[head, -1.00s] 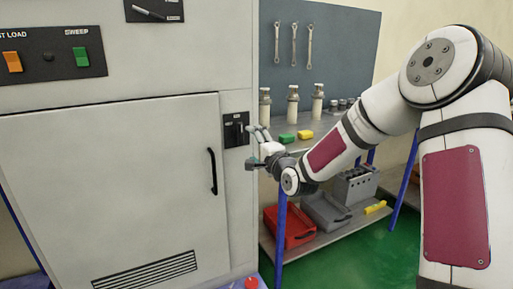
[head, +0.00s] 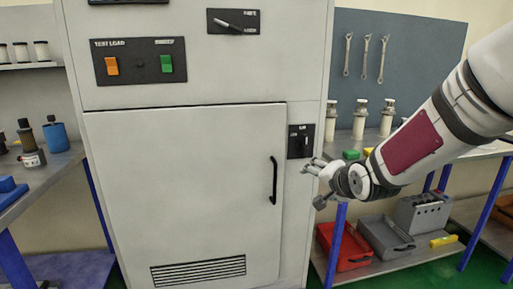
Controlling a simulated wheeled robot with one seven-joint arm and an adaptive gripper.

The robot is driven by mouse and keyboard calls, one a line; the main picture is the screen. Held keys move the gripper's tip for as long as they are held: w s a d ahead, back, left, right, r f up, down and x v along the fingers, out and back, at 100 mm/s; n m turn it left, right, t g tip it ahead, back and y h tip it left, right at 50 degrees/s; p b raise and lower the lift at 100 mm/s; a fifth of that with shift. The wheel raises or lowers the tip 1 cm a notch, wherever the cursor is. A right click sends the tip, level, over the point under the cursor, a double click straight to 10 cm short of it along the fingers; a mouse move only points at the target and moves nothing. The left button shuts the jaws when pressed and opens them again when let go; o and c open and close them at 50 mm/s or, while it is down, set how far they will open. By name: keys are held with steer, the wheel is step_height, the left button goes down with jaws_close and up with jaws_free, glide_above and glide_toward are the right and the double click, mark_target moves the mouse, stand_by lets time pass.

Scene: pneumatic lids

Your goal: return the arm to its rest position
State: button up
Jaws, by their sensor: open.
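My gripper (head: 312,183) is in the head view, right of the middle, at the end of my arm reaching in from the right edge. Its fingers point left and are spread open, with nothing seen between them. In the picture it lies just below a small black switch panel (head: 300,141) and right of the black door handle (head: 273,180). A gap to the panel shows, but I cannot tell the depth between gripper and cabinet. The tall grey cabinet (head: 180,190) has its door closed.
A workbench (head: 480,152) with bottles and green and yellow blocks stands behind my arm. A red bin (head: 345,262) and grey boxes sit on its lower shelf. Another bench (head: 45,178) with a blue cylinder (head: 56,135) is at the left. Green floor shows at the lower right.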

steer(key=s+r+n+g+h, duration=0.1)
steer(key=s+n+g, duration=0.4)
steer(key=s, duration=1.7)
steer(key=s+r+n+g+h, duration=0.1)
steer(key=s+n+g, duration=0.4)
steer(key=s, duration=1.7)
step_height(320, 180, up, 18)
steer(key=t+p, duration=0.2)
steer(key=p, duration=1.4)
steer(key=shift+s+d+f+m+y, duration=0.2)
steer(key=shift+d+f+m+y, duration=0.1)
steer(key=shift+m, duration=0.1)
